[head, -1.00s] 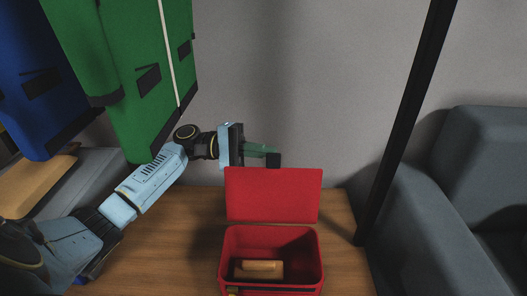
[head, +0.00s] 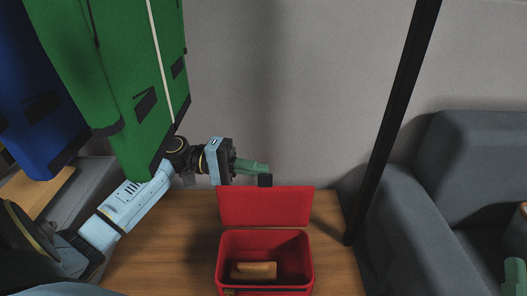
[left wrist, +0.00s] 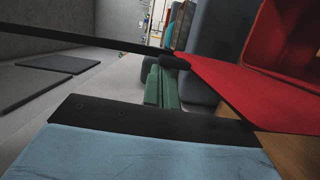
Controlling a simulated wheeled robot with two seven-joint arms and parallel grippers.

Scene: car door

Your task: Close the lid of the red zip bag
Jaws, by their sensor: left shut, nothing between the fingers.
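The red zip bag (head: 222,262) sits on the wooden bench with its lid (head: 265,206) standing up at the back, open. A tan block-like item (head: 254,270) lies inside the bag. A green fingertip (head: 514,272) of my right gripper shows at the lower right edge; most of that gripper is out of view.
Green and blue jackets (head: 120,90) hang at the upper left, above my left arm. A black post (head: 388,130) stands right of the bag. A grey sofa (head: 465,170) fills the right. The wooden bench (head: 150,262) is bare left of the bag.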

